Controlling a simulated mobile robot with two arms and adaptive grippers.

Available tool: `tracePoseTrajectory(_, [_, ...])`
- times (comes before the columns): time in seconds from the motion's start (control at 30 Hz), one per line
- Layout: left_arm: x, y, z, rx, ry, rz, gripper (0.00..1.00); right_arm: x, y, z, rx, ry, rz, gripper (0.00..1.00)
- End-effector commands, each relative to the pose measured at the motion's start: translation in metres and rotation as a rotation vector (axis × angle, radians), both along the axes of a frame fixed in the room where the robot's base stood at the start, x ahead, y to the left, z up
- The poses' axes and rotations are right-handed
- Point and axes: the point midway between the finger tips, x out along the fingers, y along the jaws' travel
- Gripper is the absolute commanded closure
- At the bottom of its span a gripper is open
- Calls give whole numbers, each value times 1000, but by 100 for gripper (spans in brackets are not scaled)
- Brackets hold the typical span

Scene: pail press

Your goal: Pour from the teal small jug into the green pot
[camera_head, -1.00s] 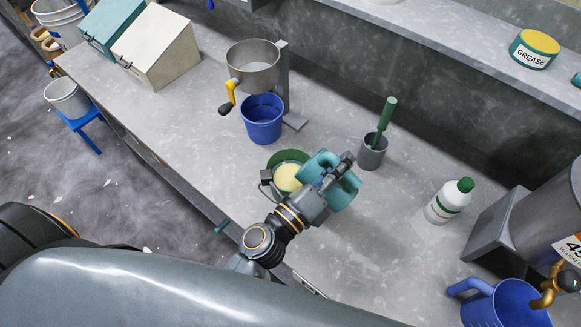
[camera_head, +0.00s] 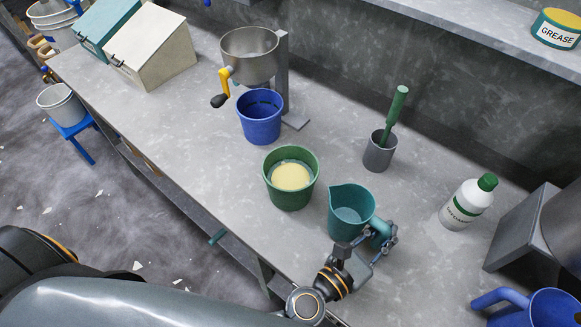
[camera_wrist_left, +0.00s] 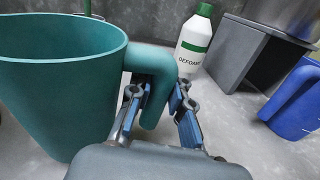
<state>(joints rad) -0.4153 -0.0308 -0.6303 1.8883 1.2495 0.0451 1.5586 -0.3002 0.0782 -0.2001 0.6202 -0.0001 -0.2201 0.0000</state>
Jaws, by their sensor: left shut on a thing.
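The teal small jug (camera_head: 351,208) is upright at the right of the green pot, apart from it. Its inside looks empty in the head view, with no clear liquid seen. My left gripper (camera_head: 384,240) is shut on the jug's handle. The left wrist view shows the jug (camera_wrist_left: 60,85) at the left and the gripper's fingers (camera_wrist_left: 160,105) on both sides of the handle. The green pot (camera_head: 290,197) stands on the bench with pale yellow contents inside. Whether the jug touches the bench is hard to tell. My right gripper is not in view.
A blue pail (camera_head: 260,122) stands under a metal hopper (camera_head: 250,58) behind the pot. A grey cup with a green-handled tool (camera_head: 380,152) and a white defoamer bottle (camera_head: 462,208) stand to the right. A blue jug (camera_head: 545,308) is at the lower right.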

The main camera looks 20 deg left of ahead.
Motion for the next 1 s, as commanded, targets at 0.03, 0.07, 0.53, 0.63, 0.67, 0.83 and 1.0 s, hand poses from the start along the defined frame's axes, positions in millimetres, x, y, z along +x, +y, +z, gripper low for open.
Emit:
tracePoseTrajectory(0.03, [0, 0, 1, -1, 0, 0, 100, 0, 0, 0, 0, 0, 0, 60])
tracePoseTrajectory(0.07, [0, 0, 1, -1, 0, 0, 100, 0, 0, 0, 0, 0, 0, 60])
tracePoseTrajectory(0.53, [0, 0, 16, -4, 0, 0, 100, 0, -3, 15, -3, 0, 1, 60])
tracePoseTrajectory(0.63, [0, 0, 29, -5, 2, 0, 100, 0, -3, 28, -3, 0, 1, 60])
tracePoseTrajectory(0.67, [0, 0, 33, -5, 2, 0, 100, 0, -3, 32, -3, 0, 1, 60])
tracePoseTrajectory(0.83, [0, 0, 51, -5, 2, 0, 100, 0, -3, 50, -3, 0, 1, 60])
tracePoseTrajectory(1.0, [0, 0, 51, -5, 2, 0, 100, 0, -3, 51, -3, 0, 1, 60])
